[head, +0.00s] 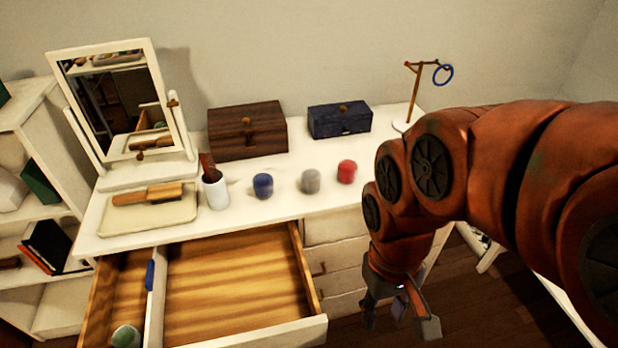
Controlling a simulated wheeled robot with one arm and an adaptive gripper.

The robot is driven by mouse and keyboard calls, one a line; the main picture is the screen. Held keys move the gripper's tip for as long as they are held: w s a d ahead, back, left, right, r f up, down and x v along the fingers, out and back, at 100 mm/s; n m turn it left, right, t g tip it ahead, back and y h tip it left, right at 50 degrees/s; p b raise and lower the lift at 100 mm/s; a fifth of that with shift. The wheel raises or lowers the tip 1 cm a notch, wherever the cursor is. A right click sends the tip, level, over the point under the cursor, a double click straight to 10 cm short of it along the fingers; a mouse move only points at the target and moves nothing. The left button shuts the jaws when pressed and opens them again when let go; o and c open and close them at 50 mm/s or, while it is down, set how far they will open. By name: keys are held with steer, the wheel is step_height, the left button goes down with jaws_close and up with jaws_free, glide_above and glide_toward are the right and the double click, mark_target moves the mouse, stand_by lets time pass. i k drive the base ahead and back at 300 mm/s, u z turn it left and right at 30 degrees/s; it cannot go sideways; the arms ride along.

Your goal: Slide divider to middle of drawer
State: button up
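The open drawer (240,285) has a striped wooden floor and extends from the white dresser in the head view. The divider's lower front end is cut off by the picture edge.
A round green and white item (126,337) lies in the left compartment. On the dresser top (285,205) are a mirror (115,100), a brush tray (130,217), a white cup (215,190), small jars, two boxes and a ring stand (417,95). Closed drawers are right of the open one.

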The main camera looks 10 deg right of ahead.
mark_target(156, 279)
steer(key=u, duration=1.35)
steer(key=k, duration=0.5)
steer(key=u, duration=0.75)
steer(key=i, duration=0.7)
steer(key=z, duration=0.15)
